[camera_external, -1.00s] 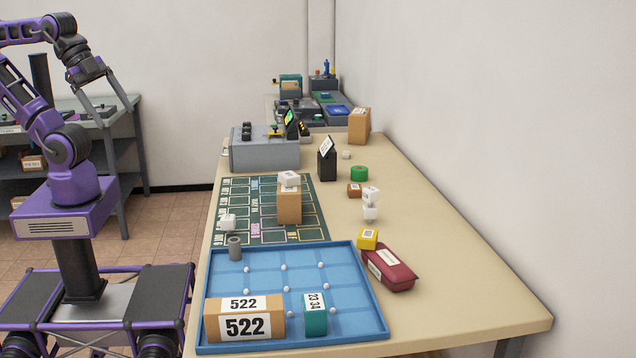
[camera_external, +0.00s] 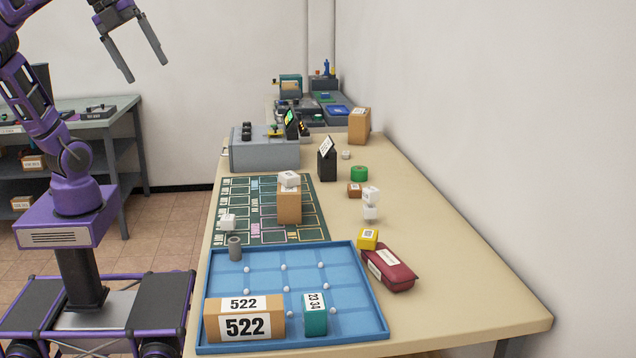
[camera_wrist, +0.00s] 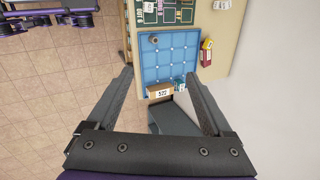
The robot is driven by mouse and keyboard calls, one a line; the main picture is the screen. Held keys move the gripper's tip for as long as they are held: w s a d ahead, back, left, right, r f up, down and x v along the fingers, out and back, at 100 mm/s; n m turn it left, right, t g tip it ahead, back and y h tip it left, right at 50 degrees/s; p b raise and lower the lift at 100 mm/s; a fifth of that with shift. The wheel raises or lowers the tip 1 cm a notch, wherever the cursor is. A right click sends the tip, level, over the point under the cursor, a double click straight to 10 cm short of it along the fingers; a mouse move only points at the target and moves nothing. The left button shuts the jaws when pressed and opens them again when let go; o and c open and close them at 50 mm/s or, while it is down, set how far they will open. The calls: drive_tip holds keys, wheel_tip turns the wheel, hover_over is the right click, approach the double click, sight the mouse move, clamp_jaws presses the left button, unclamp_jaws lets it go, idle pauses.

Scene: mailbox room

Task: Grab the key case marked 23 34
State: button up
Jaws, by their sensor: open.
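The key case marked 23 34 (camera_external: 315,315) is a small teal box with a white label on top. It stands in the front part of the blue tray (camera_external: 375,290), just right of a cardboard box marked 522 (camera_external: 245,325). In the wrist view the key case (camera_wrist: 180,84) is small, at the tray's lower right corner. My gripper (camera_external: 146,72) is open and empty, high up at the left in the external view, well away from the tray. In the wrist view its two fingers (camera_wrist: 158,80) spread wide, with the tray far below between them.
A grey cylinder (camera_external: 235,248) stands in the tray's back left corner, and several small white balls lie in the tray. A dark red case (camera_external: 390,268) and a yellow box (camera_external: 367,239) lie just right of it. The table's front right (camera_external: 470,310) is clear.

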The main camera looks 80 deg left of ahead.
drive_tip(key=w+a+r+m+h, duration=0.1)
drive_tip(key=w+a+r+h, duration=0.2)
drive_tip(key=w+a+r, duration=0.75)
drive_tip(key=w+a+f+m+g+h+b, duration=0.1)
drive_tip(key=w+a+f+h, duration=0.35)
drive_tip(key=w+h, duration=0.3)
drive_tip(key=w+d+f+g+h, duration=0.1)
drive_tip(key=w+d+f, duration=0.3)
drive_tip(key=w+f, duration=0.15)
drive_tip(key=w+d+f+g+h, duration=0.1)
drive_tip(key=w+d+f+h, duration=0.1)
drive_tip(key=w+d+f, duration=0.35)
drive_tip(key=n+g+b, duration=0.2)
drive_tip(key=n, duration=0.1)
approach(313, 300)
drive_tip(key=f, duration=0.1)
drive_tip(key=d+f, duration=0.1)
drive_tip(key=f, duration=0.1)
drive_tip(key=shift+f, duration=0.2)
drive_tip(key=shift+r+x, duration=0.1)
drive_tip(key=shift+x, duration=1.55)
drive_tip(key=shift+r+x, duration=0.15)
drive_tip(key=shift+x, duration=1.5)
drive_tip(key=shift+w+d, duration=0.1)
